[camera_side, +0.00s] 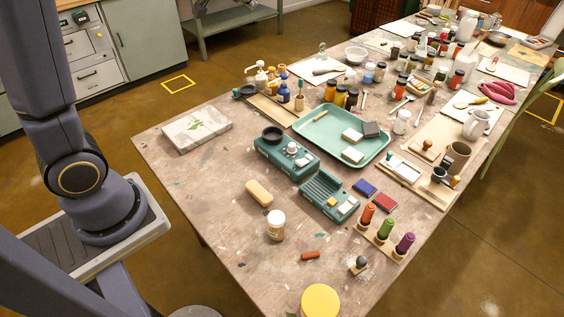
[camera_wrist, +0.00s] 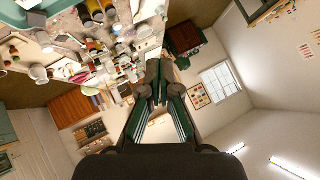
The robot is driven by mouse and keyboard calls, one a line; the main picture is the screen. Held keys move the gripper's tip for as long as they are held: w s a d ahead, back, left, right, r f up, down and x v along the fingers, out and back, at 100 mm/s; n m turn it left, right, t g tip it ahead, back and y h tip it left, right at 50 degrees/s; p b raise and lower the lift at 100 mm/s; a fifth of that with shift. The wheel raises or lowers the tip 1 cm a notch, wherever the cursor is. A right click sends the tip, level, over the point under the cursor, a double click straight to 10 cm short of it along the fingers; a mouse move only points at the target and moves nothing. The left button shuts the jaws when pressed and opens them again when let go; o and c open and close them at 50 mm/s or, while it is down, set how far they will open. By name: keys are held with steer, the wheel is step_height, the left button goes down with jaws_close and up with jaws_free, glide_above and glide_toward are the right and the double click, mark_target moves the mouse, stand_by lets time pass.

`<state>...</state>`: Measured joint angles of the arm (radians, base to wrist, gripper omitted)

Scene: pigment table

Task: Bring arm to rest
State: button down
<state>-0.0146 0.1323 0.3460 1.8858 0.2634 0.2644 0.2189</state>
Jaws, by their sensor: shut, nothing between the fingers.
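My gripper (camera_wrist: 157,72) shows in the wrist view, with its fingers brought together and nothing between them. It is raised clear of the table, and the wrist camera looks across the room at a tilted angle. In the side view my arm stands at the left, and my gripper is out of the frame. The worktable (camera_side: 165,165) fills the middle of the side view. None of its things touch my arm there.
A teal tray (camera_side: 318,122) lies farther back. The table's left corner is bare.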

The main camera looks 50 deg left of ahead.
steer(key=s+d+r+h, duration=0.2)
steer(key=s+d+r, duration=0.3)
steer(key=s+d, duration=0.3)
steer(key=s+d+f+g+h, duration=0.1)
steer(key=s+d+f, duration=0.2)
steer(key=s, duration=0.3)
steer(key=s+d+f+g+h, duration=0.1)
steer(key=s+d+f, duration=0.2)
steer(key=s, duration=0.4)
steer(key=s+d+f+n+g, duration=0.1)
steer(key=s+d+f, duration=0.2)
steer(key=s+d, duration=0.2)
steer(key=shift+s+h, duration=0.4)
steer(key=shift+s, duration=0.5)
